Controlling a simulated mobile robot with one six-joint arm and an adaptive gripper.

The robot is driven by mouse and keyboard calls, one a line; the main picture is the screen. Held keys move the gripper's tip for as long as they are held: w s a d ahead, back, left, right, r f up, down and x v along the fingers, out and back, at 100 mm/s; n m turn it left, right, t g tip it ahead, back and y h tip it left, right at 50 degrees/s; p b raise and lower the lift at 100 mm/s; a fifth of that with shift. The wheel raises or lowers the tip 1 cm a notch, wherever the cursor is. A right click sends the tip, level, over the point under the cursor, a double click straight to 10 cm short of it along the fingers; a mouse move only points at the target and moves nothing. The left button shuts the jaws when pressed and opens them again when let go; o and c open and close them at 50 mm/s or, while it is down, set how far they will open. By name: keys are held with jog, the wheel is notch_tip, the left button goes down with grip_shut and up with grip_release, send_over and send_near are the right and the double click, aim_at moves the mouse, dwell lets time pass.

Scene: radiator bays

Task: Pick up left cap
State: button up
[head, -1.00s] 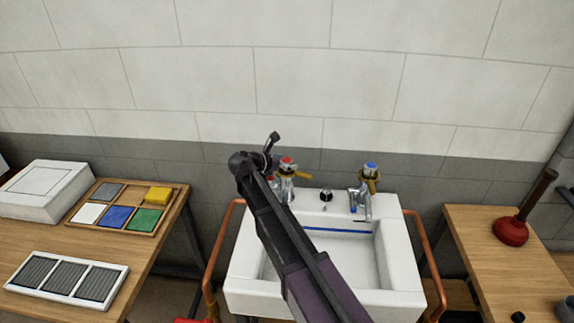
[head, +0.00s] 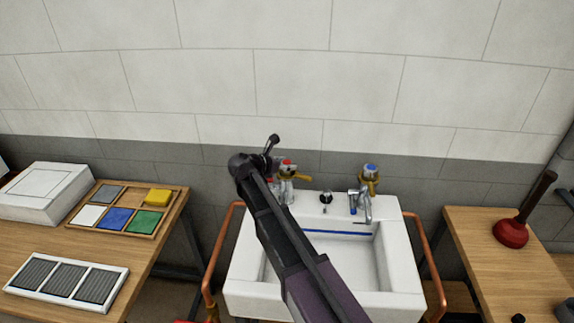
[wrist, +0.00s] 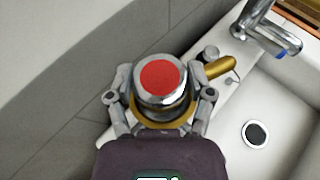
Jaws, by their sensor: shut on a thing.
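The left cap (head: 287,163) has a red top and a chrome rim, and is at the left tap at the back left of the white sink. In the wrist view the left cap (wrist: 160,82) faces the camera as a red disc in a chrome ring. My gripper (wrist: 162,106) is shut on it, with one finger on each side. A brass ring and a brass lever show just below and beside the cap. I cannot tell whether the cap is clear of the tap. My arm hides part of the left tap in the head view.
The right tap has a blue-topped cap (head: 370,169). The white sink (head: 245,290) has copper pipes at both sides. A wooden table (head: 30,252) with a tray of coloured pads stands left. A red plunger (head: 511,233) stands on the right table. The tiled wall is close behind.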

aim_at(286, 162)
jog(key=shift+r, duration=0.15)
notch_tip(286, 162, up, 3)
jog(key=p, duration=0.3)
jog(key=s+r+p, duration=0.1)
jog(key=s+p, duration=0.1)
jog(key=s, duration=1.4)
jog(key=shift+r, duration=0.3)
